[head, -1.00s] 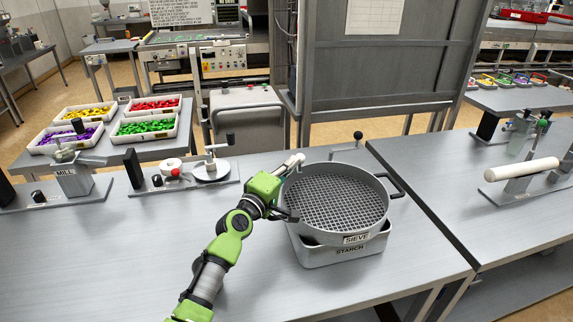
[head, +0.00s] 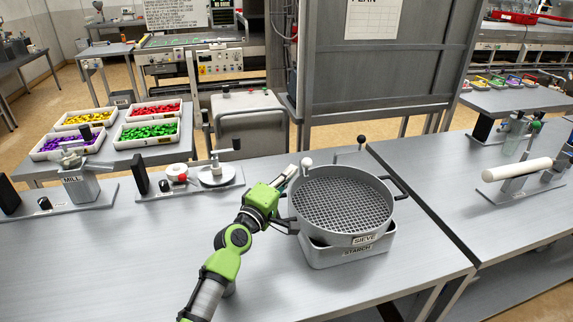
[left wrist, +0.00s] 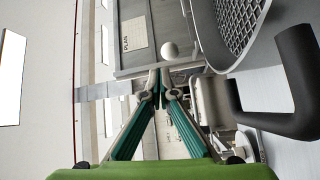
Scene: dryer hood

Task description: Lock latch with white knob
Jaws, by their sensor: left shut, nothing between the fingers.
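The white knob (head: 307,161) is a small round ball standing just behind the back left rim of the sieve (head: 343,200). The latch body below it is mostly hidden. My left gripper (head: 293,169) is shut and empty, close to the left of the knob. In the left wrist view, the white knob (left wrist: 169,50) lies just beyond the fingertips (left wrist: 160,72), with a small gap seeming to separate them. Whether they touch is hard to tell. My right gripper is not in view.
The sieve sits on the starch container (head: 345,253), its black handle (left wrist: 292,85) close to the right of my gripper in the wrist view. A black knob on a rod (head: 361,139) stands behind the sieve. The mill (head: 82,183) is at the left. The table's front left is clear.

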